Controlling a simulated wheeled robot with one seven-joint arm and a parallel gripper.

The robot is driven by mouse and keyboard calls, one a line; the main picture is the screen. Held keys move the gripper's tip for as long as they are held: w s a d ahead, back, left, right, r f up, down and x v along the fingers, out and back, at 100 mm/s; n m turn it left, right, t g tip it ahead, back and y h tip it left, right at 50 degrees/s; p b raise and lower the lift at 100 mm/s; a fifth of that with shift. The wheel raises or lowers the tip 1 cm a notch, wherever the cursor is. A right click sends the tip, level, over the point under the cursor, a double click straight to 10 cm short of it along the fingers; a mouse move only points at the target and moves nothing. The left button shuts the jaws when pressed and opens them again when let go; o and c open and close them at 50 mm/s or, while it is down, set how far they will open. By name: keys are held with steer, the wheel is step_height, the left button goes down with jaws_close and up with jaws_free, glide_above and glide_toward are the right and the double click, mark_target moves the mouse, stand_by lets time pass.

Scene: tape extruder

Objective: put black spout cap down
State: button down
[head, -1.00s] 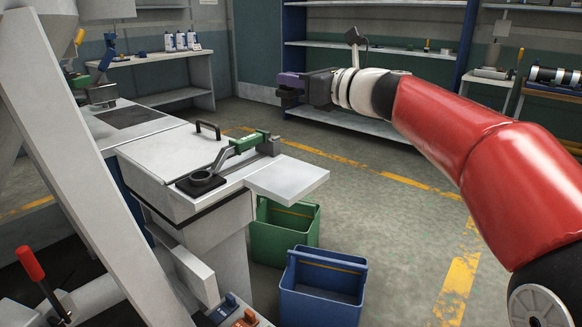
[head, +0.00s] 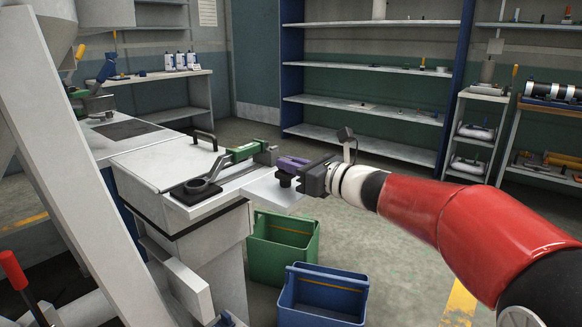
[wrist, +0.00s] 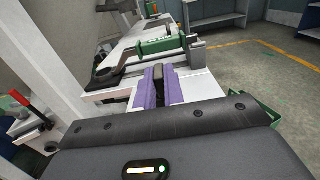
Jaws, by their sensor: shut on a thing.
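My gripper (head: 291,164) has purple fingers and is shut on the black spout cap (head: 285,180), a small dark piece below the fingertips in the head view. In the wrist view the purple fingers (wrist: 160,88) close around a dark piece, mostly hidden between them. The cap is over or at the pale side plate (head: 262,196) of the machine. I cannot tell whether it touches the plate.
A green bin (head: 283,250) and a blue bin (head: 322,296) stand on the floor below the plate. A black handle (head: 205,139) rises from the machine's lid. Shelves (head: 365,100) stand at the back, with open floor between.

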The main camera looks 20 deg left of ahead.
steer(key=c, duration=1.5)
jaws_free()
steer(key=v, duration=1.2)
steer(key=s+d+f+n+g+h, duration=0.1)
steer(key=s+d+f+n+h, duration=0.3)
steer(key=s, duration=0.3)
steer(key=s+d+f+n+g+h, duration=0.1)
steer(key=s+d+f+n+h, duration=0.15)
steer(key=s+f+n, duration=0.4)
steer(key=s+d+f+n+h, duration=0.4)
steer(key=s+d+n+h, duration=0.1)
steer(key=d, duration=0.3)
steer(key=s+d+f+n+h, duration=0.3)
steer(key=s+d+n+h, duration=0.2)
steer(key=s+d+n, duration=0.1)
steer(key=shift+d+f+n+t, duration=0.4)
steer(key=shift+d+n, duration=0.05)
steer(key=shift+d, duration=0.55)
